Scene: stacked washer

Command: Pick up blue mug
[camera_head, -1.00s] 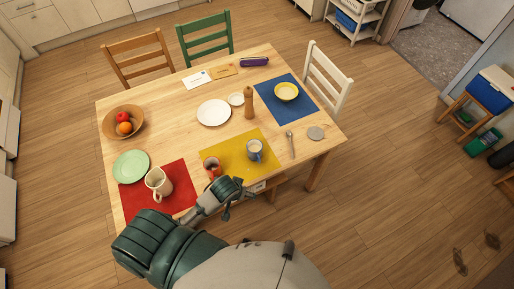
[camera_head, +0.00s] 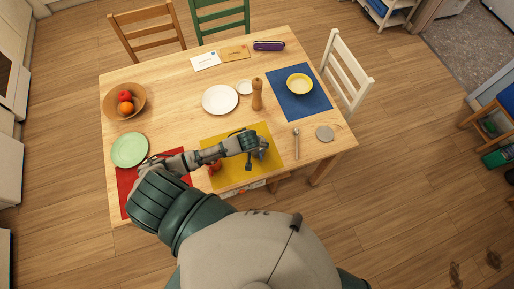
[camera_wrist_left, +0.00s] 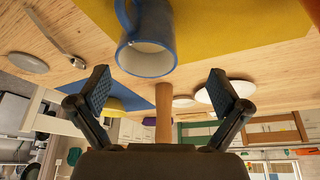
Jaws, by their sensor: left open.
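The blue mug (camera_wrist_left: 147,48) stands on the yellow placemat (camera_head: 237,174). In the left wrist view, which looks upside down, its blue rim and pale inside face the camera and its handle is on the left. In the head view my left gripper (camera_head: 254,153) is over the mug and hides most of it. The left wrist view shows my left gripper (camera_wrist_left: 158,84) open and empty, with the mug just beyond the fingertips, apart from them. My right gripper is in neither view.
An orange-red mug (camera_head: 214,167) stands beside my left forearm. A spoon (camera_head: 296,144), a grey disc (camera_head: 324,133), a pepper mill (camera_head: 257,94) and a white plate (camera_head: 220,99) are nearby. A green plate (camera_head: 129,150) is on the left. Bare tabletop lies behind the yellow mat.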

